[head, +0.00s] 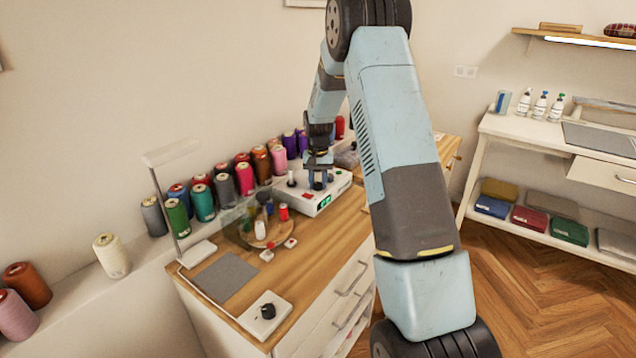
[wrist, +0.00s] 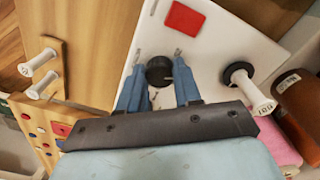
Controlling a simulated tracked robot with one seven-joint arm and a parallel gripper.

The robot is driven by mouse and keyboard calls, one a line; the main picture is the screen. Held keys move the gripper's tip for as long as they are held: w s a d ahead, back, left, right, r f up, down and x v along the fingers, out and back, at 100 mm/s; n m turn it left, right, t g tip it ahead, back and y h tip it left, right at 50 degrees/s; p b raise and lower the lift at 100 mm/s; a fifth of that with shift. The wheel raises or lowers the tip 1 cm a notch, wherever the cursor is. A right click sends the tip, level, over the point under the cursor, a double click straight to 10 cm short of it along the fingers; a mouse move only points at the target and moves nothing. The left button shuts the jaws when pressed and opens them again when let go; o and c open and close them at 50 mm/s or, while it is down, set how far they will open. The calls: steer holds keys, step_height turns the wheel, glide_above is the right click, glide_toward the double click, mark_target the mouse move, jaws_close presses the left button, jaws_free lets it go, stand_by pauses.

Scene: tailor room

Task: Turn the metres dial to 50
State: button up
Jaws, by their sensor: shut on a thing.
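A white machine (head: 325,197) with a green-lit display (head: 325,201) stands on the wooden worktop. In the wrist view its white top (wrist: 215,62) carries a round black dial (wrist: 160,71). I take this to be the metres dial; its marks and the display's number are too small to read. My gripper (wrist: 158,72) points down at the machine, its two blue fingers on either side of the dial, shut on it. In the head view my gripper (head: 318,181) hides the dial.
On the machine, a red square (wrist: 184,18) and a spindle with a white spool (wrist: 252,92) flank the dial. Another black knob (head: 268,310) sits on a white plate at the front. Thread cones (head: 176,218) line the back. Small spools crowd a round tray left of the machine.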

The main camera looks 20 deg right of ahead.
mark_target(318, 184)
steer(key=o, duration=1)
steer(key=shift+o, duration=0.2)
step_height(318, 184, up, 14)
steer(key=shift+f, duration=0.15)
